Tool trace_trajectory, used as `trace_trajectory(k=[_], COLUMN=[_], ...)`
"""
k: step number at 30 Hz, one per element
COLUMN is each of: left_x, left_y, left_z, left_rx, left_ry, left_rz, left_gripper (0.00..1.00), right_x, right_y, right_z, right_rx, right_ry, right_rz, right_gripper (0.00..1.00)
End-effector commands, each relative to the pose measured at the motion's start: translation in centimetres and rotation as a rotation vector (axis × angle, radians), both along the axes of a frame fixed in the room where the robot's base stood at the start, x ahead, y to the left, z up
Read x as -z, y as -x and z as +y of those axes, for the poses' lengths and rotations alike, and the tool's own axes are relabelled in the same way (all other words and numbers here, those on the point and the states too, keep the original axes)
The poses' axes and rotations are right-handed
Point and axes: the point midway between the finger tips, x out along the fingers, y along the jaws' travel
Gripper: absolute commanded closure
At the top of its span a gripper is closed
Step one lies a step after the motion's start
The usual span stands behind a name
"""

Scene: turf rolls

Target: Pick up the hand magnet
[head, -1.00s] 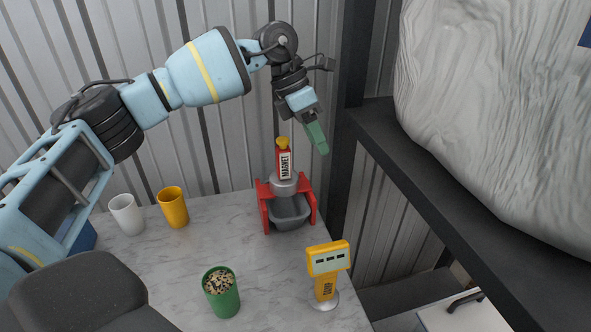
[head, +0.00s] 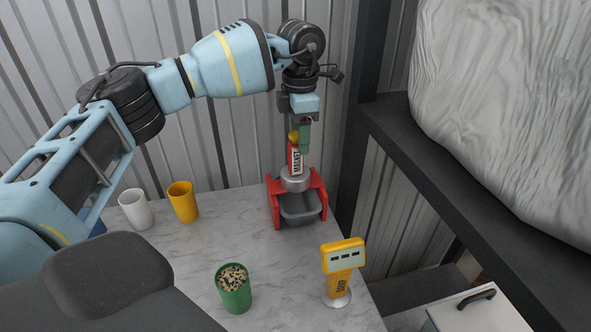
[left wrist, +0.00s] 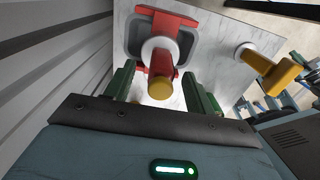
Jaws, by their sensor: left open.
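The hand magnet (head: 295,160) has a red handle marked MAGNET, a yellow top and a grey round base. It stands upright in a red stand (head: 273,203) with a grey tray, at the back right of the table. My left gripper (head: 304,140) points down just above and around the magnet's top, its green fingers partly overlapping it. In the left wrist view the yellow top of the magnet (left wrist: 160,88) lies between the two open green fingers, left finger and right finger apart from it. My right gripper is not in view.
A green cup (head: 235,292) holds seeds or granules. A white cup (head: 136,210) and a yellow cup (head: 183,202) stand at the left. A dark shelf frame (head: 440,180) rises close on the right.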

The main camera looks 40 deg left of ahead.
Motion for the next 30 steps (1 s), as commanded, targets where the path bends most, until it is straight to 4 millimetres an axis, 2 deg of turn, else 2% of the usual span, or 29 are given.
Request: trace_trajectory(k=[7, 12, 21, 30], left_x=[2.8, 4.7, 5.1, 5.1], left_y=[1.0, 0.9, 0.9, 0.9], left_z=[0.5, 0.4, 0.4, 0.4], left_rx=[0.0, 0.0, 0.0, 0.0], left_ry=[0.0, 0.0, 0.001, 0.001], left_rz=[0.001, 0.001, 0.001, 0.001], left_gripper=[0.45, 0.45, 0.47, 0.86], right_x=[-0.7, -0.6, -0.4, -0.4], right_y=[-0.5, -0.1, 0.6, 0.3], right_z=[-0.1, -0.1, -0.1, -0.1], right_rx=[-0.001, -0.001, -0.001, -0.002], right_ry=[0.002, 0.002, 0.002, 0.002], right_rz=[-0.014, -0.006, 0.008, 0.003], right_gripper=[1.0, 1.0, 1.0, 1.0])
